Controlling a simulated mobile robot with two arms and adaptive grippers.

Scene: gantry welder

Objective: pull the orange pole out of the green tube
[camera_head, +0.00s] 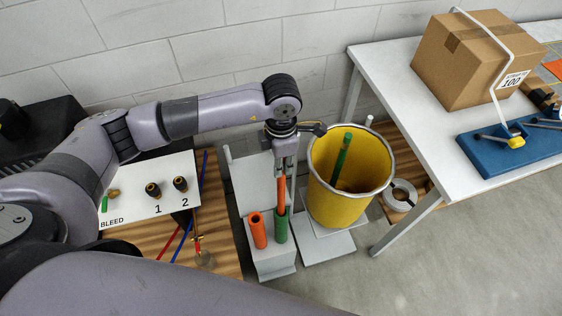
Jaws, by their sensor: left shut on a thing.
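The orange pole (281,192) stands upright, its lower end at the mouth of the green tube (281,228). How deep it sits inside the tube is hidden. My left gripper (284,168) points down and is shut on the upper part of the orange pole, right above the green tube. My right gripper is not in view.
A yellow bin (345,208) stands just right of the tubes, with a green pole (341,158) leaning in it. A white table (405,100) carries a cardboard box (470,62) and a blue tray (480,148). A white bleed panel (150,205) is at left.

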